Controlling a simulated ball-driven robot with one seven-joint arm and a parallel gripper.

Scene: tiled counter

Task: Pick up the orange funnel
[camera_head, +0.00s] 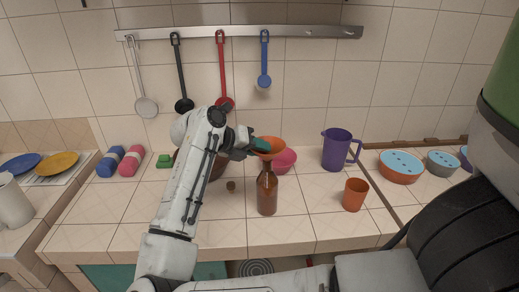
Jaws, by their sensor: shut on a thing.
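The orange funnel (272,147) is at the middle of the view, its wide mouth up, at the top of a brown bottle (267,192) that stands on the tiled counter. I cannot tell whether the funnel's stem is inside the bottle's neck or just above it. My gripper (259,145) reaches in from the left and is shut on the funnel's left side. The fingertips are small and partly hidden against the funnel.
A pink bowl (285,161) stands close behind the funnel and bottle. An orange cup (355,194) and a purple pitcher (336,149) stand to the right. A dark bowl (216,168) is partly hidden behind my arm. The counter in front of the bottle is clear.

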